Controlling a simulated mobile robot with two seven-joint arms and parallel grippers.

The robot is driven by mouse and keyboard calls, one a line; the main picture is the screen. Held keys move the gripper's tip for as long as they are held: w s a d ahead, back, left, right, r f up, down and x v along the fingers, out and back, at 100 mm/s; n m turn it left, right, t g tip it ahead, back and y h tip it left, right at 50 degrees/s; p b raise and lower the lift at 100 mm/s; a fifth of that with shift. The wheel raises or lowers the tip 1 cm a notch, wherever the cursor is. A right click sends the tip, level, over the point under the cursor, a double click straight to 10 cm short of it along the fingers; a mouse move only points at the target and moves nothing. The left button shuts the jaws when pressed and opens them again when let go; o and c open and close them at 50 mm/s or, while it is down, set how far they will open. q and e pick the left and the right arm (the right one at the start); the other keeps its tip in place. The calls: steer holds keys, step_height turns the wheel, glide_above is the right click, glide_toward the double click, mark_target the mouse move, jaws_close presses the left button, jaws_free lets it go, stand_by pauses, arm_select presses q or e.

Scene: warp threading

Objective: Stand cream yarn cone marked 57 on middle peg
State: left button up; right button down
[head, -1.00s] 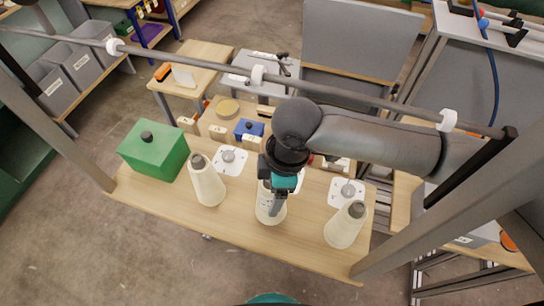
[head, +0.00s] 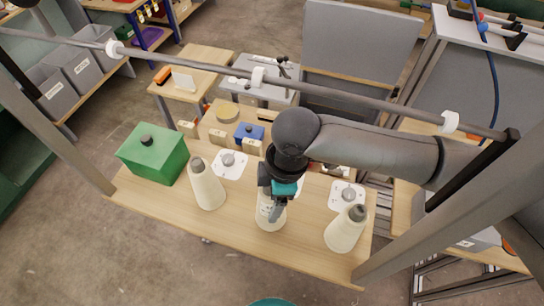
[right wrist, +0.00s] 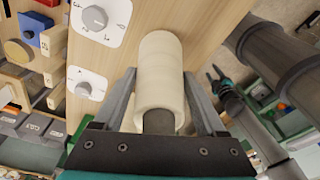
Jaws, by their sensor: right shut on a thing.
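A cream cone (head: 268,215) stands near the front edge of the table, the middle one of three cream cones; dark markings on it are too small to read. My right gripper (head: 274,204) is shut on its upper part, and the right wrist view shows the cone (right wrist: 160,85) between the two fingers. The cone looks upright. The arm hides the middle peg in the head view.
Other cream cones stand at left (head: 207,184) and right (head: 345,229). A green box (head: 153,153) stands at left, a small blue box (head: 249,131) behind. A grey bar (head: 350,103) crosses above.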

steer(key=shift+f, duration=0.4)
jaws_free()
steer(key=r, duration=0.4)
steer(key=d+r, duration=0.1)
steer(key=r, duration=0.9)
steer(key=shift+d+r, duration=0.15)
steer(key=shift+d, duration=0.25)
steer(key=shift+d+r, duration=0.3)
steer(key=shift+r, duration=0.15)
steer(key=shift+a, duration=0.1)
